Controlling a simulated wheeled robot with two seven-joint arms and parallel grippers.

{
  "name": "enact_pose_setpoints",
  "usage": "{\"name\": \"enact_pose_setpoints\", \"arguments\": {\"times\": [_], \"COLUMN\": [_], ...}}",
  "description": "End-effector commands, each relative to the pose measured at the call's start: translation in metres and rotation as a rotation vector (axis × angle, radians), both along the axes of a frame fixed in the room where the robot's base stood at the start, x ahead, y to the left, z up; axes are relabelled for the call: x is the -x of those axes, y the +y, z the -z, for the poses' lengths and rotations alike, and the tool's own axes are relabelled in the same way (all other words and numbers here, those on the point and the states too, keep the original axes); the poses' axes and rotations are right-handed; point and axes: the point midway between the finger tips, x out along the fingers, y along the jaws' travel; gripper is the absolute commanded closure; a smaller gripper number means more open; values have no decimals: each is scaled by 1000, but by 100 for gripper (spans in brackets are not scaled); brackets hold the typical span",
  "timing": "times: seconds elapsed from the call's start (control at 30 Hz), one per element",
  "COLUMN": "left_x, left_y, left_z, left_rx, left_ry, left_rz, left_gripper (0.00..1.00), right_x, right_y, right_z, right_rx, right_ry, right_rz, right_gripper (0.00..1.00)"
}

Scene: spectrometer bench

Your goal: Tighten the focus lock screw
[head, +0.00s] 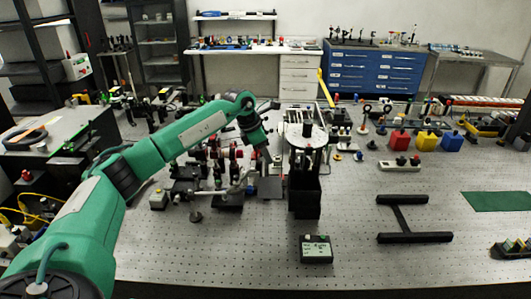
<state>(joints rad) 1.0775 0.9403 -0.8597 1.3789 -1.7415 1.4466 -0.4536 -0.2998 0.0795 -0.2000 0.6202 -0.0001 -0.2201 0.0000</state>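A spectrometer-like instrument stands on the perforated bench, with a black square pedestal (304,198) and a pale round plate (299,134) on top. The focus lock screw is too small to make out. My green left arm reaches in from the left, and its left gripper (266,158) points down just left of the round plate and pedestal. Its fingers are dark and small against the clutter, so I cannot tell whether they are open or touch anything. My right gripper is not in view.
Dark optical mounts (205,180) crowd the area left of the pedestal. A small labelled box (316,249) sits in front, and a black H-shaped frame (403,220) lies to the right. A green mat (497,201) is farther right. The front bench is mostly clear.

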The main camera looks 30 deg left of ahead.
Motion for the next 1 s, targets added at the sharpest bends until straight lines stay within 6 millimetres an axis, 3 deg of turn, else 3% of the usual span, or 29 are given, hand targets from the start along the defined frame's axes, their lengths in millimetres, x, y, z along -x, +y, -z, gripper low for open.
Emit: {"name": "enact_pose_setpoints", "arguments": {"times": [0.17, 0.63, 0.8, 1.0], "left_x": [5, 32, 37, 38], "left_y": [6, 31, 35, 36], "left_z": [-17, -109, -124, -127], "left_rx": [-1, -1, 1, 1], "left_ry": [-5, -3, -2, -1], "left_rz": [-2, -1, 0, 0], "left_gripper": [63, 63, 63, 63], "right_x": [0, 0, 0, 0], "right_y": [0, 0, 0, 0], "right_z": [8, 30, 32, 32], "right_rx": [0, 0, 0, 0], "right_ry": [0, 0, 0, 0], "right_rz": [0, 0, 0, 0], "right_gripper": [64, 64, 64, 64]}}
